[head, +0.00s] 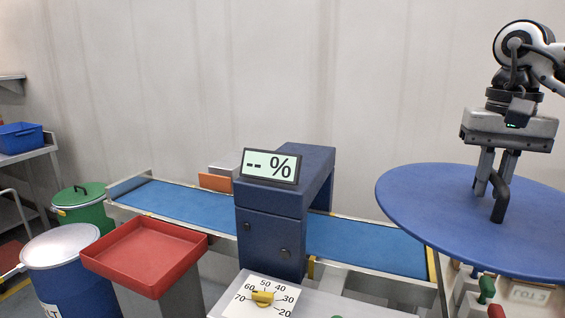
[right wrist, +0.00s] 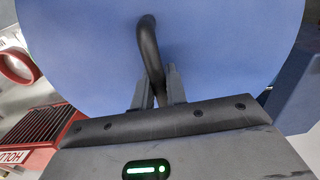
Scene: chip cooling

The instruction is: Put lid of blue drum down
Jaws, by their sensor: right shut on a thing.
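My right gripper (head: 489,185) is shut on the black handle of a large round blue lid (head: 425,205) and holds it up at the right of the head view. The lid is nearly level. In the right wrist view the lid (right wrist: 230,40) fills most of the picture, with the handle (right wrist: 149,50) between the fingers (right wrist: 158,92). A blue drum (head: 70,285) stands at the lower left of the head view, with a pale grey top (head: 60,245). I cannot tell whether that top is a cover or contents. My left gripper is not in view.
A red tray (head: 150,255) on a grey stand is beside the drum. A green drum with a green lid (head: 80,193) stands behind. A conveyor with a blue belt (head: 180,203) runs through a dark blue machine (head: 270,235). A yellow dial (head: 262,298) is in front.

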